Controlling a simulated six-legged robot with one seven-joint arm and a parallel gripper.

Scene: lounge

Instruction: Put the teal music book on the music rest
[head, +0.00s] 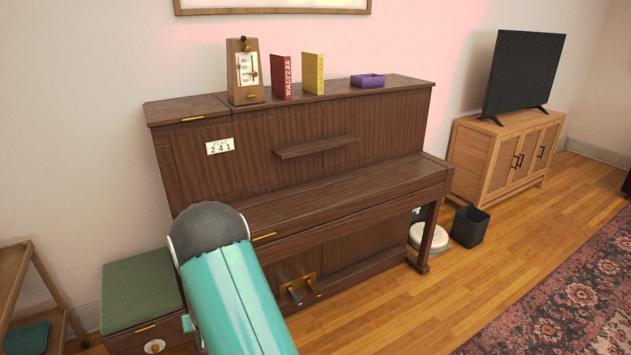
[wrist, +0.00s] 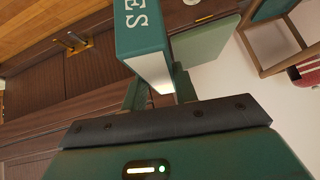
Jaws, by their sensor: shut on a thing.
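The teal music book (wrist: 142,45) is in my gripper (wrist: 160,82) in the wrist view. Its spine shows white letters ending in "ES", and pale page edges show beside it. The fingers are shut on it, one on each side. The music rest (head: 315,147) is a narrow, bare wooden ledge on the front panel of the upright piano (head: 245,165) in the head view. In that view my teal arm is low, in front of the piano's left end and beside the bench. My gripper and the book cannot be made out there.
On the piano top stand a metronome (head: 246,72), a red book (head: 282,77), a yellow book (head: 313,73) and a purple box (head: 367,80). A green-topped bench (head: 140,288) stands at the piano's left end. A wooden trolley (head: 15,275) is at far left.

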